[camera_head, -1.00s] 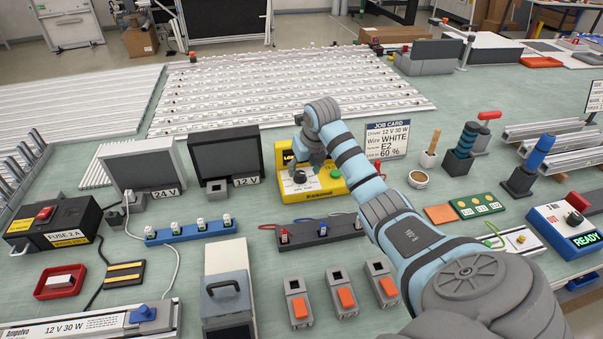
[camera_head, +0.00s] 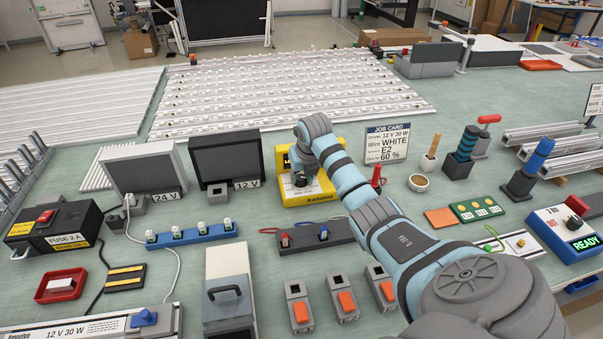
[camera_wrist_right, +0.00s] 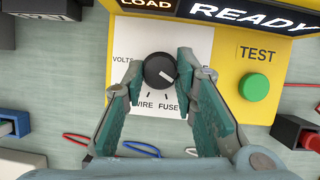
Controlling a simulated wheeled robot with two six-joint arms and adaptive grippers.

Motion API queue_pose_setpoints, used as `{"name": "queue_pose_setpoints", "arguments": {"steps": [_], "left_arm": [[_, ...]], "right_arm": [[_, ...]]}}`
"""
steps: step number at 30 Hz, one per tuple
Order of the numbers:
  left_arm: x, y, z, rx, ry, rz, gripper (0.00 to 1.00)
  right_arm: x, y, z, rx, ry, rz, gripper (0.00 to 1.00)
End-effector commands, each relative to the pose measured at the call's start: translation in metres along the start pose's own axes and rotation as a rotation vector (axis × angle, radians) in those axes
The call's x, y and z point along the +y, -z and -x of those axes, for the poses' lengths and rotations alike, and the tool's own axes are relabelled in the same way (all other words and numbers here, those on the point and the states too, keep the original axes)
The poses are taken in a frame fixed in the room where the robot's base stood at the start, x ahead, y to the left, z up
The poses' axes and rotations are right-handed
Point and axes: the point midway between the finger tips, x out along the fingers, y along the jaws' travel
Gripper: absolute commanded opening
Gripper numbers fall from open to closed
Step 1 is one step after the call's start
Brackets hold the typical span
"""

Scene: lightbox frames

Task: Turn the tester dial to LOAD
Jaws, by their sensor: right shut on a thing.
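The yellow tester (camera_head: 318,199) stands mid-bench, partly hidden by my right arm in the head view. Its black dial (camera_wrist_right: 160,70) sits on a white panel in the right wrist view. My right gripper (camera_wrist_right: 161,78) is shut on the dial, one finger on each side; it also shows over the tester in the head view (camera_head: 300,178). The dial's white mark points to the lower right. VOLTS, WIRE and FUSE labels show; the right finger covers part of the panel. The tester's display (camera_wrist_right: 222,12) reads LOAD and READY. My left gripper is out of view.
A green TEST button (camera_wrist_right: 254,87) is right of the dial, close to the right finger. A dark terminal block (camera_head: 305,238) with red and blue plugs stands in front of the tester. The job card (camera_head: 388,145) stands behind right.

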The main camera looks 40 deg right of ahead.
Motion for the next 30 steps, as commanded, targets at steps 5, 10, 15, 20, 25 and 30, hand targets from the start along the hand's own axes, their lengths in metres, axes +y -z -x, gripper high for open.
{"name": "queue_pose_setpoints", "arguments": {"steps": [5, 10, 15, 20, 25, 30], "left_arm": [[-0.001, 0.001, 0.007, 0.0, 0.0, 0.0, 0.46], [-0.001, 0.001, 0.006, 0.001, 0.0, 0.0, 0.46], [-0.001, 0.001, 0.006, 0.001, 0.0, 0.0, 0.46], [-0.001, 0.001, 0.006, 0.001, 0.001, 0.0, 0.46], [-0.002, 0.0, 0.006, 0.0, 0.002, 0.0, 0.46], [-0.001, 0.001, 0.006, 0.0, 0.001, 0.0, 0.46]], "right_arm": [[0.001, 0.0, 0.002, 0.004, 0.016, -0.041, 0.0], [0.001, 0.0, 0.002, 0.002, 0.016, -0.039, 0.34], [0.0, 0.0, 0.002, 0.003, 0.016, -0.039, 0.46], [0.0, 0.0, 0.002, 0.003, 0.016, -0.039, 0.46], [0.0, -0.001, 0.016, 0.0, 0.016, -0.039, 0.46], [0.0, -0.002, 0.061, -0.003, 0.017, -0.038, 0.46]]}}
